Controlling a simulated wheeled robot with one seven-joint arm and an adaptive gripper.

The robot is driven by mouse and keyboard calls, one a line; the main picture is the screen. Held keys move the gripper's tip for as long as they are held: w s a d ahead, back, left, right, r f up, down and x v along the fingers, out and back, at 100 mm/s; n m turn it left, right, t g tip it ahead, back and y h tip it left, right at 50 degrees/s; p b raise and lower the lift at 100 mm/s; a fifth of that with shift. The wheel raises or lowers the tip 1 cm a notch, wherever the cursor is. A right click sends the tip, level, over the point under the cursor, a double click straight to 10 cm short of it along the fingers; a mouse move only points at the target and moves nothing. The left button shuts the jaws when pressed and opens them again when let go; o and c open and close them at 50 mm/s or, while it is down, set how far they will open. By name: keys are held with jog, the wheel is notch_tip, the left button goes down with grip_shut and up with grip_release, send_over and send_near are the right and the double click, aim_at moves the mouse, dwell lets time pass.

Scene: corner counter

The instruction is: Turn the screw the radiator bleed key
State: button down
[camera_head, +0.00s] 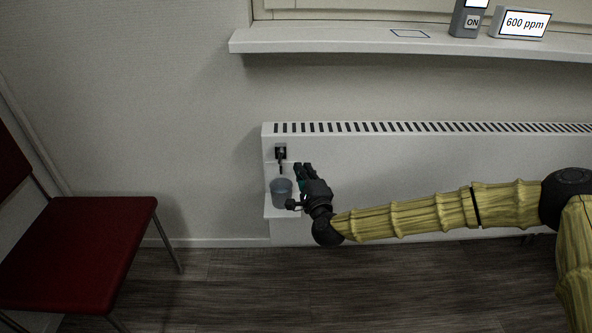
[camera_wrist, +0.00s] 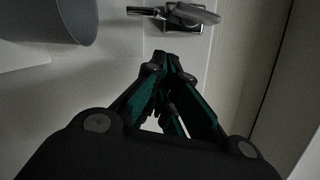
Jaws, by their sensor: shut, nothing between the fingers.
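The radiator bleed key (camera_head: 281,161) is a small dark handle on a dark square plate at the left end of the white radiator (camera_head: 400,160). In the wrist view the key (camera_wrist: 190,14) shows as a grey metal handle at the top, beyond my fingertips. My gripper (camera_head: 303,169) is just right of the key and a little lower in the head view. In the wrist view my gripper (camera_wrist: 167,62) has its fingers together, with nothing between them. The fingertips are apart from the key. The screw itself is too small to make out.
A grey-blue cup (camera_head: 281,193) stands on a small white ledge (camera_head: 270,213) below the key; it also shows in the wrist view (camera_wrist: 62,20). A windowsill (camera_head: 380,42) juts out above. A red chair (camera_head: 80,245) stands at left.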

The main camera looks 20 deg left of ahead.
jog(key=p+v, duration=0.2)
jog(key=v, duration=0.7)
jog(key=c, duration=2)
grip_release()
jog(key=shift+s+d, duration=0.2)
jog(key=shift+d, duration=0.1)
jog(key=shift+c, duration=0.2)
jog(key=o, duration=0.4)
jog(key=shift+s+a, duration=0.1)
jog(key=shift+s, duration=0.05)
jog(key=shift+c, duration=0.2)
jog(key=shift+o, duration=0.4)
jog(key=shift+a+r+n, duration=0.2)
jog(key=shift+a+n, duration=0.15)
jog(key=shift+n, duration=0.15)
jog(key=n+t+h, duration=0.2)
jog(key=n+h, duration=0.2)
jog(key=n, duration=1)
send_near(280, 159)
jog(key=b+x, duration=0.2)
jog(key=x, duration=0.7)
jog(key=shift+w+a, duration=0.1)
jog(key=shift+w, duration=0.2)
